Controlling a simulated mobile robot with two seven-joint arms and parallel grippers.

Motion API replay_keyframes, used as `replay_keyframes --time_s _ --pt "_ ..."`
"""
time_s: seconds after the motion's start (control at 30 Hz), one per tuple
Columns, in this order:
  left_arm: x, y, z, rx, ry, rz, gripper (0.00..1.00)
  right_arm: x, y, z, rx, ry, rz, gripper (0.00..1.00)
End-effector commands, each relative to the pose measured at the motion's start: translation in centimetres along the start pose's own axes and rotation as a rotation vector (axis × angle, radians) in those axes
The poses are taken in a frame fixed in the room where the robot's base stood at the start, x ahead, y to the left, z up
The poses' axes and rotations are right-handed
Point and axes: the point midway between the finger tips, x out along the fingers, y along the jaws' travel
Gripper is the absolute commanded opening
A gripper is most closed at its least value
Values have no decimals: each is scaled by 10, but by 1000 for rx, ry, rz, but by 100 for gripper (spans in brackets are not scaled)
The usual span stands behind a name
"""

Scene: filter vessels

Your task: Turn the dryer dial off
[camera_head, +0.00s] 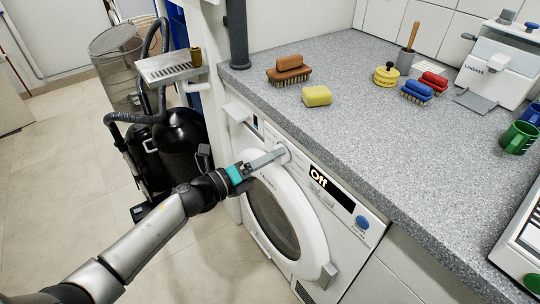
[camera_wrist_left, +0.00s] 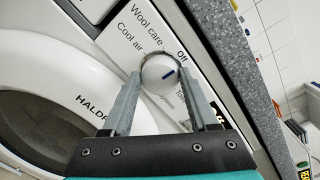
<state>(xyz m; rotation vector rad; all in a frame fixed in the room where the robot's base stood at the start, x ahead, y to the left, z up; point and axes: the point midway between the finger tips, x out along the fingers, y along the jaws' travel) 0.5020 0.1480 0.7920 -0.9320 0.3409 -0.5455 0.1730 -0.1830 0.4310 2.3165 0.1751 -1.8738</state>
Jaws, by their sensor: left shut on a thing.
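The white front-loading dryer (camera_head: 315,268) stands under the grey counter, its round door closed. Its display (camera_head: 331,187) reads "Off". My left gripper (camera_head: 281,154) reaches the control panel from the left. In the left wrist view, its two fingers stand on either side of the round white dial (camera_wrist_left: 157,76) and are shut on it. Printed labels "Wool care" and "Cool air" lie to the upper left of the dial. In the head view the dial is mostly hidden by the fingers.
A blue button (camera_head: 362,222) sits right of the display. A black vessel (camera_head: 182,138) and hoses stand left of the dryer.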

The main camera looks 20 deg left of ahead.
Motion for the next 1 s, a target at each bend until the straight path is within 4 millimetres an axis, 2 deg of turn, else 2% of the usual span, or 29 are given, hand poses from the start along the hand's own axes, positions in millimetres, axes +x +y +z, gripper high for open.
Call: replay_keyframes --time_s 0.37,0.4,0.63,1.0 --pt "0 1 0 -4 0 2 4 1 0 1 0 -1 1 0" --pt "0 1 0 -3 0 2 64 1 0 1 0 -1 1 0" --pt "0 0 0 -3 0 1 90 0 1 1 0 -1 1 0" --pt "-6 0 0 -3 1 1 90 -1 1 0 0 2 1 0"
